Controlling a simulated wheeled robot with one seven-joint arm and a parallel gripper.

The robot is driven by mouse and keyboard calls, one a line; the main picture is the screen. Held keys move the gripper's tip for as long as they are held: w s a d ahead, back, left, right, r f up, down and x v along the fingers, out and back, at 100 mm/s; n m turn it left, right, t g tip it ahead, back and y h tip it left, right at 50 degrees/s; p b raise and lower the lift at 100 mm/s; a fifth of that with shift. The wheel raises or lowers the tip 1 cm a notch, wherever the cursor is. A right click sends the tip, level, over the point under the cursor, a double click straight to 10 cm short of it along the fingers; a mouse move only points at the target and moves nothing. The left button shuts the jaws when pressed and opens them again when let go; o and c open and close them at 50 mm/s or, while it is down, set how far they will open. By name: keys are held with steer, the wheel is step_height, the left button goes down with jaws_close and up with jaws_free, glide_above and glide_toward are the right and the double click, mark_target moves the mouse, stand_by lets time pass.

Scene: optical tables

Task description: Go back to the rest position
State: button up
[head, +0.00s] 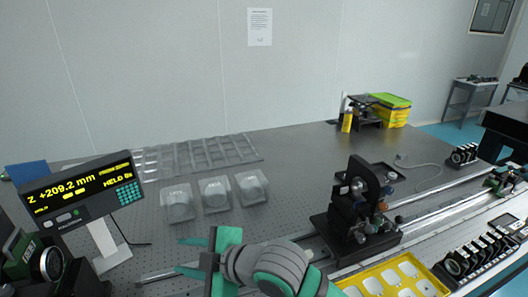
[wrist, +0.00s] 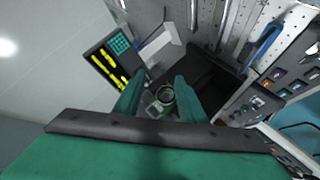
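My gripper (head: 184,256) is in the lower middle of the head view, above the perforated optical table (head: 295,145). Its two green fingers point left and stand apart with nothing between them. In the wrist view my gripper (wrist: 153,88) also shows two spread fingers. A round lens-like part (wrist: 166,95) shows beyond them, apart from the fingers. My arm covers part of the table's front.
A readout (head: 82,188) showing Z +209.2 mm stands at left. Three clear domed covers (head: 215,194) sit behind my gripper. A black optical mount (head: 357,215) stands on a rail to the right, with a yellow tray (head: 431,277) in front.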

steer(key=w+a+r+m+t+y, duration=0.25)
steer(key=r+m+t+y, duration=0.25)
steer(key=r, duration=0.4)
steer(key=s+d+f+m+t+h, duration=0.3)
steer(key=d+f+m+t+h, duration=0.3)
steer(key=f+m, duration=0.4)
steer(key=s+d+f+m+t+h, duration=0.3)
steer(key=s+d+f+m+h, duration=0.15)
steer(key=f+m+h, duration=0.45)
steer(key=s+d+f+g, duration=0.1)
steer(key=s+d+f, duration=0.2)
steer(key=s+f, duration=0.2)
steer(key=s+d+f+n+g, duration=0.1)
steer(key=s+f, duration=0.4)
steer(key=s, duration=0.7)
steer(key=s+d+f+n+g+h, duration=0.1)
steer(key=s+d+f+g, duration=0.1)
steer(key=s+d+f, duration=0.3)
steer(key=s, duration=0.3)
steer(key=shift+s+f+g, duration=0.25)
steer(key=shift+s+g, duration=0.05)
steer(key=shift+s, duration=0.05)
